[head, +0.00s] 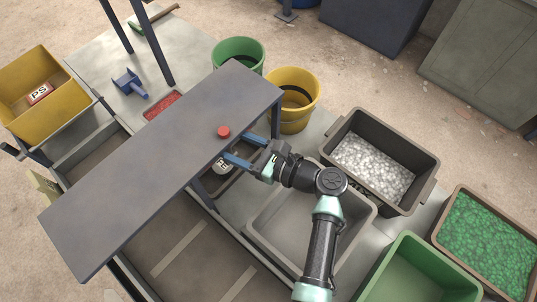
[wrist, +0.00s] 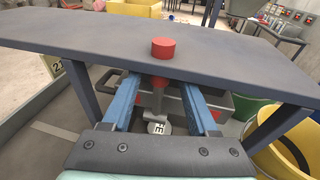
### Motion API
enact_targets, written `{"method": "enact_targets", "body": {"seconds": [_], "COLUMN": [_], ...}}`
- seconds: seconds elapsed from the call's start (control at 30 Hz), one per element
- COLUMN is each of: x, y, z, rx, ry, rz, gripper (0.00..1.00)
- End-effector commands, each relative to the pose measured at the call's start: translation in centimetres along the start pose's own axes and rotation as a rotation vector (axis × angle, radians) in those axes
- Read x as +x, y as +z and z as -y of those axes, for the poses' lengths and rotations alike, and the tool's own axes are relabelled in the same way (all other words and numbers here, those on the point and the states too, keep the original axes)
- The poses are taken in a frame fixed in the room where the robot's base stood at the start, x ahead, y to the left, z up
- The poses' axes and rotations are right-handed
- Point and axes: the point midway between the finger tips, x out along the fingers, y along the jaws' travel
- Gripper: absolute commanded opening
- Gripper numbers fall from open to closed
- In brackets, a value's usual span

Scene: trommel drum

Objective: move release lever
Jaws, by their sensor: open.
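A red round knob (head: 223,131) stands on top of the dark grey slab near its front edge; it also shows in the wrist view (wrist: 163,48). Below the slab's edge, a short red piece (wrist: 160,81) and a grey rod (wrist: 157,103) hang down, apparently in line with the knob. I cannot tell for certain which of these parts is the release lever. My gripper (head: 243,148) is open, its two blue fingers reaching in at the slab's front edge. In the wrist view the fingers (wrist: 160,95) lie on either side of the rod, with gaps visible.
The dark slab (head: 150,165) overhangs the fingers. A white piece marked FE (wrist: 159,128) lies below. A yellow bucket (head: 306,119) and a green bucket (head: 238,44) stand behind. A grey bin (head: 258,243) lies under my arm; a bin of pale pieces (head: 429,163) is at right.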

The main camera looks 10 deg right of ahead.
Motion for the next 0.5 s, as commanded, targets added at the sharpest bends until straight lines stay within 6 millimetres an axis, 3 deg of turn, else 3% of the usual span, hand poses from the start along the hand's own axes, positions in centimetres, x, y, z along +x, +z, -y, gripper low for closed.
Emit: {"method": "enact_targets", "body": {"seconds": [0.3,0.5], "x": [-7.0,-10.3], "y": [-0.3,-0.2], "z": [0.1,0.1], "rx": [0.0,0.0], "ry": [-0.006,-0.004], "rz": [-0.001,-0.001], "gripper": [0.59,0.59]}}
